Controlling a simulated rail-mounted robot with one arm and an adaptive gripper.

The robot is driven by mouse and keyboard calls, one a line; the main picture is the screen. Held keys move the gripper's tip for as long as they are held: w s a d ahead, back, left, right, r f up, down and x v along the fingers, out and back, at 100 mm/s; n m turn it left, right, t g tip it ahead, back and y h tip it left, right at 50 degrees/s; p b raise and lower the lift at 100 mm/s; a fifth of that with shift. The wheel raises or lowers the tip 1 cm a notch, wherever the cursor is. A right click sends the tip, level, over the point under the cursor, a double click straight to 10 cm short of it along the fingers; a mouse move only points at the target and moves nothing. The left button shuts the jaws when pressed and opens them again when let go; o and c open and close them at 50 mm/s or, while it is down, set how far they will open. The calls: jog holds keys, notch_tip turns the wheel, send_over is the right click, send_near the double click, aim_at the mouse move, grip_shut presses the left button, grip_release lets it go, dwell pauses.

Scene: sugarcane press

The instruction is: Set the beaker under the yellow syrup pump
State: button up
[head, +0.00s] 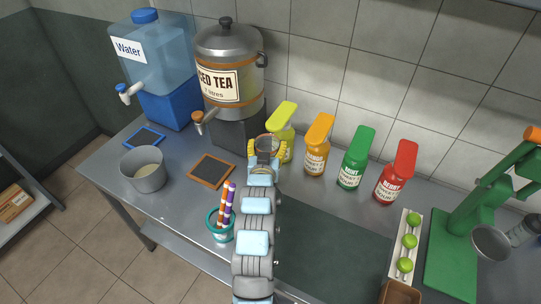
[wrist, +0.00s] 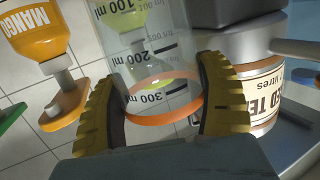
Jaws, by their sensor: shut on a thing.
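My gripper (head: 266,151) has its yellow fingers closed around the clear beaker (head: 267,143), one on each side. In the wrist view, the picture is turned over, and my gripper (wrist: 162,88) holds the beaker (wrist: 150,50) near its orange rim, with the ml marks showing. The yellow syrup pump bottle (head: 284,125) stands just behind the beaker in the head view. Its yellow-green shape shows through the glass in the wrist view. Whether the beaker's base touches the counter is hidden, as is its exact place under the nozzle.
The orange mango bottle (head: 317,158), green bottle (head: 354,170) and red bottle (head: 390,185) stand to the right. The iced tea dispenser (head: 228,85) is close on the left. A chalkboard (head: 211,171), a metal pot (head: 144,170) and a straw cup (head: 220,228) lie nearer the front.

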aim_at(271, 148)
jog(key=shift+w+d+f+b, duration=0.15)
jog(key=shift+w+f+b, duration=0.05)
jog(key=shift+w+f, duration=0.7)
jog(key=shift+w+d+f+b, duration=0.25)
jog(key=shift+w+f, duration=0.45)
jog(key=shift+f, duration=0.45)
jog(key=shift+w+d+f+b, duration=0.1)
jog(key=shift+w+f+b, duration=0.1)
jog(key=shift+w+f, duration=0.7)
jog(key=shift+s+f, duration=0.1)
jog(key=shift+f, duration=1.35)
jog(key=shift+f+b, duration=0.15)
jog(key=shift+b, duration=0.2)
jog(key=o, duration=1.2)
jog(key=shift+s+a+r+p, duration=0.2)
jog(key=shift+s+r+p, duration=0.15)
jog(key=shift+s, duration=1.65)
jog(key=shift+s+a+r+p, duration=0.15)
jog(key=shift+s+r+p, duration=0.2)
jog(key=shift+s, duration=1.6)
jog(key=shift+s+a+r+p, duration=0.2)
jog(key=shift+s+p, duration=0.2)
jog(key=shift+s, duration=1.6)
jog(key=shift+d, duration=0.1)
